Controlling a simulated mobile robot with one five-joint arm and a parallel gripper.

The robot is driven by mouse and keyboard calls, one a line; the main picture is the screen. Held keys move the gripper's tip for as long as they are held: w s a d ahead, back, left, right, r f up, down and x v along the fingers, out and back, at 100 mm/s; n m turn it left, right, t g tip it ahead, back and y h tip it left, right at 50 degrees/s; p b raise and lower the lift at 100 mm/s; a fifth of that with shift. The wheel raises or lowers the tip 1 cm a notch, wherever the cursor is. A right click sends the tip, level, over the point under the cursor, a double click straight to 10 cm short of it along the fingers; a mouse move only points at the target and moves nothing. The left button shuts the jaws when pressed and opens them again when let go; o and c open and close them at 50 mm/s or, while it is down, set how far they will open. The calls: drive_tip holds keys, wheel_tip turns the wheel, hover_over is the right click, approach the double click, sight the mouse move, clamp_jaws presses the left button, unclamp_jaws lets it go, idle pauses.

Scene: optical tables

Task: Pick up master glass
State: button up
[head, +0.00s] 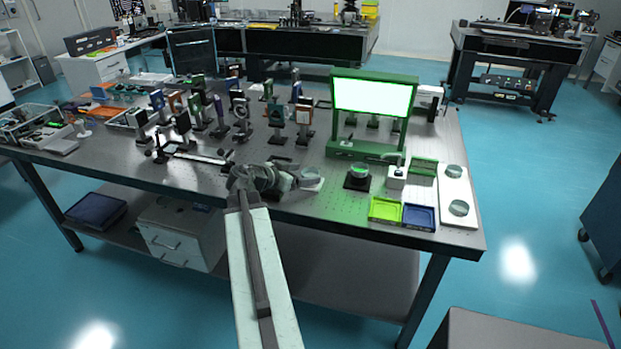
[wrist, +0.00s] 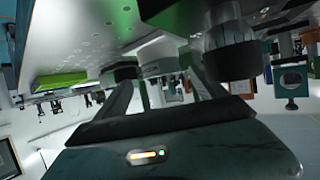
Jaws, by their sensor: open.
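My gripper (head: 288,181) is at the front edge of the table, pointing right. In the wrist view my gripper (wrist: 160,84) is open, its two fingers apart with nothing clamped between them. A round clear glass (head: 311,174) on a small white base sits just right of the gripper; in the wrist view a glass disc (wrist: 160,67) shows ahead between the fingers. Another round glass (head: 360,170) sits on a black base farther right, and two more glass discs (head: 454,171) (head: 459,208) lie on a white tray (head: 457,190). I cannot tell by looks which is the master glass.
A green-framed lit panel (head: 373,97) stands behind the glasses. A yellow-green tray (head: 384,209) and a blue tray (head: 419,216) lie at the front edge. Several optic mounts crowd the table behind and left of my gripper. A dark cylinder (wrist: 231,50) is close in the wrist view.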

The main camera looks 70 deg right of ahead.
sight(310, 172)
drive_tip(key=x, duration=0.2)
drive_tip(key=b+x, duration=0.1)
drive_tip(key=shift+d+f, duration=0.25)
drive_tip(key=shift+d, duration=0.15)
drive_tip(key=shift+r, duration=0.1)
drive_tip(key=shift+c, duration=0.3)
drive_tip(key=c, duration=1.6)
drive_tip(key=shift+o, duration=0.2)
drive_tip(key=shift+r, duration=0.1)
wheel_tip(310, 172, up, 10)
drive_tip(key=p, duration=1)
